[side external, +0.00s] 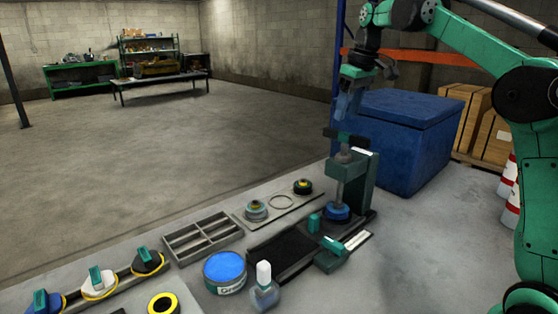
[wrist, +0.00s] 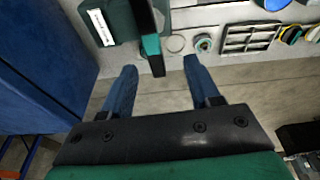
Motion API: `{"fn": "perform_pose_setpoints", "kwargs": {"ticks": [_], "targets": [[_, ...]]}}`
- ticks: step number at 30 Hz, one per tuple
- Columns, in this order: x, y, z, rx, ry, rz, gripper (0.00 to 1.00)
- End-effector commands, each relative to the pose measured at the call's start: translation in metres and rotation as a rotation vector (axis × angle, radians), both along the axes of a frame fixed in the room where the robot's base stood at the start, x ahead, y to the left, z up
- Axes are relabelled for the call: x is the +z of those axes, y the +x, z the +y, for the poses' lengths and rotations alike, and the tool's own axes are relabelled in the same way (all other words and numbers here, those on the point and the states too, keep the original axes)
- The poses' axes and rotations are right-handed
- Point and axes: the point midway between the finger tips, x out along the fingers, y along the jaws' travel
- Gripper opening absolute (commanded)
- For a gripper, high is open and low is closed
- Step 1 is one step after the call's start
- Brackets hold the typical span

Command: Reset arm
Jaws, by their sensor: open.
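My green arm reaches in from the right in the side external view. My gripper (side external: 347,112) hangs with its blue fingers pointing down, just above the black crossbar of a dark green press stand (side external: 362,185). In the wrist view my gripper (wrist: 160,63) has its two blue fingers spread apart with nothing held between them. The stand's dark bar with a teal strip (wrist: 151,45) shows between the fingertips there. I cannot tell whether the fingers touch it. A blue round part (side external: 337,212) sits at the foot of the stand's upright.
A large blue chest (side external: 408,140) stands behind the press. The bench holds a blue tin (side external: 224,272), a bottle (side external: 264,290), a divided grey tray (side external: 203,237), a plate with rings (side external: 281,203) and several capped items at left. Open floor lies beyond the bench.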

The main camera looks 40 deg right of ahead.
Motion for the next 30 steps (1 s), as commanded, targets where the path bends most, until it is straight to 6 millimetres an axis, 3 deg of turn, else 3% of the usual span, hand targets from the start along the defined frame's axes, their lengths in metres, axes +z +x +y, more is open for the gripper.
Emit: {"fn": "perform_pose_setpoints", "kwargs": {"ticks": [8,15,21,30], "targets": [[-0.024,-0.026,0.074,-0.021,-0.037,-0.139,0.55],[-0.081,-0.075,0.133,-0.039,-0.022,-0.296,0.55],[-0.122,-0.104,0.156,-0.048,0.009,-0.382,0.55],[-0.134,-0.112,0.161,-0.053,0.021,-0.406,0.55]]}}
